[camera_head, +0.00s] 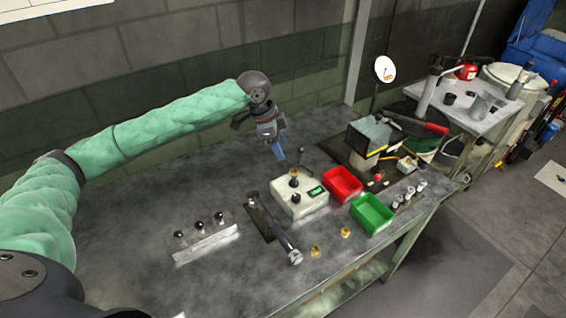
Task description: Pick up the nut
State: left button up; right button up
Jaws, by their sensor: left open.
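Two small gold-coloured pieces that look like nuts lie on the grey workbench (130,250): one nut (315,251) near the front edge, another nut (345,232) to its right, close to the green bin. A similar gold piece (294,181) sits on top of the white box with a green display (300,202). My left gripper (278,152) is open and points down above the back of the bench, behind the white box and well apart from the nuts. Whether anything lies right under its fingers is too small to tell. My right gripper is not in view.
A red bin (343,184) and a green bin (371,213) stand right of the white box. A dark cylindrical tool (284,238) lies left of the nuts. A metal block with black knobs (205,242) is further left. The bench's left part is clear.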

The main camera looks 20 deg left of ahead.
aim_at(294, 170)
pick_arm(q)
jog(key=shift+m+g+h, duration=0.4)
jog(key=shift+m, duration=0.5)
jog(key=p+x, duration=0.1)
jog(key=x, duration=0.1)
jog(key=p+x, duration=0.1)
jog(key=x, duration=0.1)
jog(key=d+p+x, duration=0.1)
jog(key=p+x, duration=0.1)
jog(key=shift+s+d+r, duration=0.1)
jog(key=shift+s, duration=0.25)
jog(key=shift+d+f, duration=0.2)
jog(key=shift+f, duration=0.5)
grip_shut()
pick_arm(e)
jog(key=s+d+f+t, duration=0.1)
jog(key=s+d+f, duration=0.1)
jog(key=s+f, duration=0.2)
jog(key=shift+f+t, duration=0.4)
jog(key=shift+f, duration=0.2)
pick_arm(q)
jog(key=shift+r, duration=0.1)
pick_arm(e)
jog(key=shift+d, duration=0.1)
